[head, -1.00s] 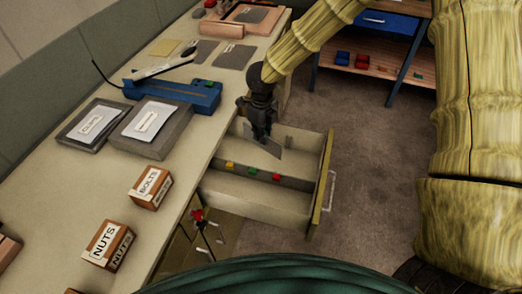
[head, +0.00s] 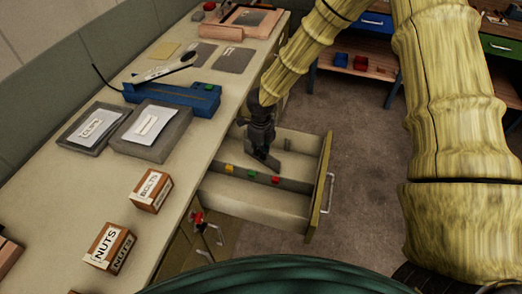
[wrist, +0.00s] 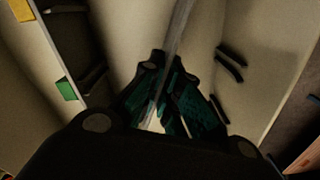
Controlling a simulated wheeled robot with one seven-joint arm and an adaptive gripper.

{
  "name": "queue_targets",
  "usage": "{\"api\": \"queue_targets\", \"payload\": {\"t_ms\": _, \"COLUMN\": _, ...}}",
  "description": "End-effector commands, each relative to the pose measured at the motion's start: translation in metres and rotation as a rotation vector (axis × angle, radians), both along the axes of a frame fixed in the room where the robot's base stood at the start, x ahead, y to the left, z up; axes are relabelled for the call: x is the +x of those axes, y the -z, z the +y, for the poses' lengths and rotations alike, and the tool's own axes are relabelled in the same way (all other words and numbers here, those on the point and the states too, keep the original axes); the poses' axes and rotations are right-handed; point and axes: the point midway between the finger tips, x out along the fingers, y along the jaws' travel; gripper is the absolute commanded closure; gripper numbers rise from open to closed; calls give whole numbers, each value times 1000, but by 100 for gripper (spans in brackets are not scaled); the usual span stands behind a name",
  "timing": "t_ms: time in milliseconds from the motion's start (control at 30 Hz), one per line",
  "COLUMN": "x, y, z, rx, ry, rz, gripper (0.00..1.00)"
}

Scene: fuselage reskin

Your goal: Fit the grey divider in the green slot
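My gripper (head: 262,142) is over the rear compartment of the open drawer (head: 222,192). It is shut on the grey divider (head: 266,161), which points down and looks dark and narrow in the head view. In the wrist view the divider (wrist: 181,28) shows edge-on as a pale strip between the dark fingers (wrist: 168,98). The green tab (head: 252,174) is on the drawer's middle partition, between the yellow and red tabs. It also shows in the wrist view (wrist: 66,89), left of the fingers. Dark slot ribs (wrist: 231,64) stand on the compartment walls. I cannot tell whether the divider touches them.
The yellow tab (head: 229,168) and red tab (head: 275,180) flank the green one. The drawer front (head: 321,188) stands to the right. The bench (head: 105,180) on the left holds BOLTS (head: 151,190) and NUTS (head: 109,247) boxes. The front compartment looks empty.

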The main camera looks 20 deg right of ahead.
Motion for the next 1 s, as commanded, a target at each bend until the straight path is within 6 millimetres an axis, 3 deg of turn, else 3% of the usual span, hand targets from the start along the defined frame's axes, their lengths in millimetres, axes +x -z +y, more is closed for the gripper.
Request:
{"api": "queue_targets", "payload": {"t_ms": 33, "x": 0, "y": 2, "z": 0, "rx": 0, "ry": 0, "rz": 0, "gripper": 100}}
{"api": "queue_targets", "payload": {"t_ms": 200, "x": 0, "y": 1, "z": 0, "rx": 0, "ry": 0, "rz": 0, "gripper": 73}}
{"api": "queue_targets", "payload": {"t_ms": 633, "x": 1, "y": -6, "z": 0, "rx": 1, "ry": 1, "rz": -1, "gripper": 73}}
{"api": "queue_targets", "payload": {"t_ms": 1000, "x": 1, "y": -68, "z": 0, "rx": 2, "ry": 1, "rz": -3, "gripper": 73}}
